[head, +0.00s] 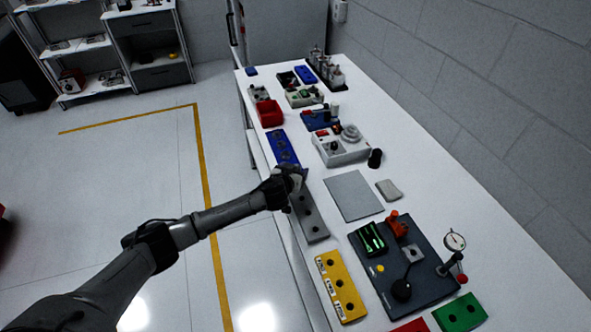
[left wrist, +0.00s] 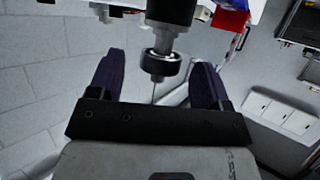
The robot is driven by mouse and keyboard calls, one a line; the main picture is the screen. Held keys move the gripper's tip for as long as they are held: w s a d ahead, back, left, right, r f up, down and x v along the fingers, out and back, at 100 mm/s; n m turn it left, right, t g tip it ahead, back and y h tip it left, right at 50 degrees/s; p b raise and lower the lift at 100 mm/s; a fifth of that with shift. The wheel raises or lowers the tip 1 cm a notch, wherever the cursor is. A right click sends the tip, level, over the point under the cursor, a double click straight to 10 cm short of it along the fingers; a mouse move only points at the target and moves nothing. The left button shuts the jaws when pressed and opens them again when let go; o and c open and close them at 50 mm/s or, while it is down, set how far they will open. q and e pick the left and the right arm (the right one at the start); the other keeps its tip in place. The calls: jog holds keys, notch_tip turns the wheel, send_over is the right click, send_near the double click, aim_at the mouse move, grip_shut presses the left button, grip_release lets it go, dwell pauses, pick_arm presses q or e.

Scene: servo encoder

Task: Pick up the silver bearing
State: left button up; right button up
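My left gripper (head: 296,176) is over the near edge of the white table, above the far end of a grey block with holes (head: 310,216). In the left wrist view its two dark fingers (left wrist: 158,75) stand apart. Between them, in the picture, is a dark ring with a bright metallic rim and a short shaft (left wrist: 161,65), below a black cylinder (left wrist: 171,10). Gaps show on both sides of the ring. I cannot tell whether it is the silver bearing, nor how far it is from the fingers. The gripper hides part of the table in the head view. My right gripper is not in view.
A blue block with round recesses (head: 283,148) lies just beyond the gripper. A grey plate (head: 353,195) is to the right. A yellow block (head: 341,286) and a dark fixture board (head: 430,285) with a dial gauge (head: 455,241) are nearer. A red bin (head: 269,113) stands farther back.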

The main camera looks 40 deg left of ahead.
pick_arm(q)
jog(key=c, duration=1)
